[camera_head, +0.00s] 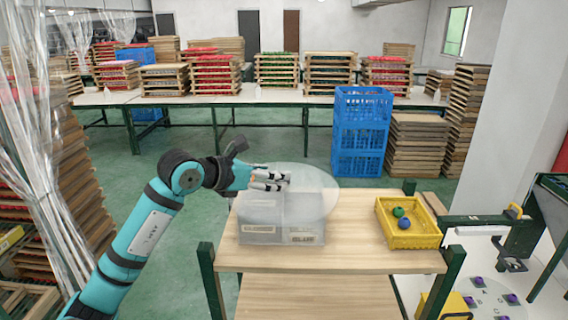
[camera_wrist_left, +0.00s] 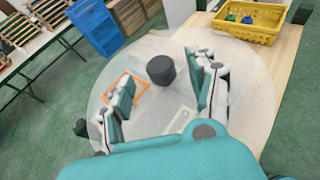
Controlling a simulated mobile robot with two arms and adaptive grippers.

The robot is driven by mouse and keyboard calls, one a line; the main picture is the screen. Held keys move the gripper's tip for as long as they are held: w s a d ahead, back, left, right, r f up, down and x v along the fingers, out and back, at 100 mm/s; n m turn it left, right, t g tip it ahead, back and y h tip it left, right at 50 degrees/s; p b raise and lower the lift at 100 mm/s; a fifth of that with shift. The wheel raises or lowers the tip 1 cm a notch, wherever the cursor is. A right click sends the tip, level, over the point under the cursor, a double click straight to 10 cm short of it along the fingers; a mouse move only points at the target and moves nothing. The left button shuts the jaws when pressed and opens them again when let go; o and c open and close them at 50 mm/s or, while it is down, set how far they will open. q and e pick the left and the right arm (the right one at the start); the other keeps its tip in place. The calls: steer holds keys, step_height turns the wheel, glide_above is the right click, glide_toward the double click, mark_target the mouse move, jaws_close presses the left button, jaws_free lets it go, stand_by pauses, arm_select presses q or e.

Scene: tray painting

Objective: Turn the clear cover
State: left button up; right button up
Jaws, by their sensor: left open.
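The clear cover (camera_head: 318,190) is a large translucent disc lying over a see-through box (camera_head: 270,222) on the wooden table. In the left wrist view the cover (camera_wrist_left: 245,85) fills the middle and has a dark round knob (camera_wrist_left: 161,69). My left gripper (camera_head: 280,181) is over the cover's left part in the head view. In the wrist view my left gripper (camera_wrist_left: 165,88) is open, with its fingers on either side of the knob's line. I cannot tell whether they touch the knob. My right gripper is not in view.
Blue crates (camera_head: 360,130) are stacked behind. Bare tabletop lies between box and yellow crate. A plastic curtain (camera_head: 40,130) hangs at left.

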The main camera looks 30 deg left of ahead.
arm_select(q)
steer(key=p+x, duration=0.1)
steer(key=x, duration=0.2)
steer(key=shift+w+p, duration=0.3)
steer(key=shift+w, duration=0.05)
steer(key=shift+w+d+f, duration=0.15)
steer(key=shift+w, duration=0.1)
steer(key=shift+w+d+f, duration=0.1)
steer(key=shift+w+f, duration=0.1)
steer(key=shift+w, duration=0.05)
steer(key=shift+s, duration=0.1)
steer(key=shift+c, duration=0.9)
steer(key=c, duration=0.7)
jaws_close()
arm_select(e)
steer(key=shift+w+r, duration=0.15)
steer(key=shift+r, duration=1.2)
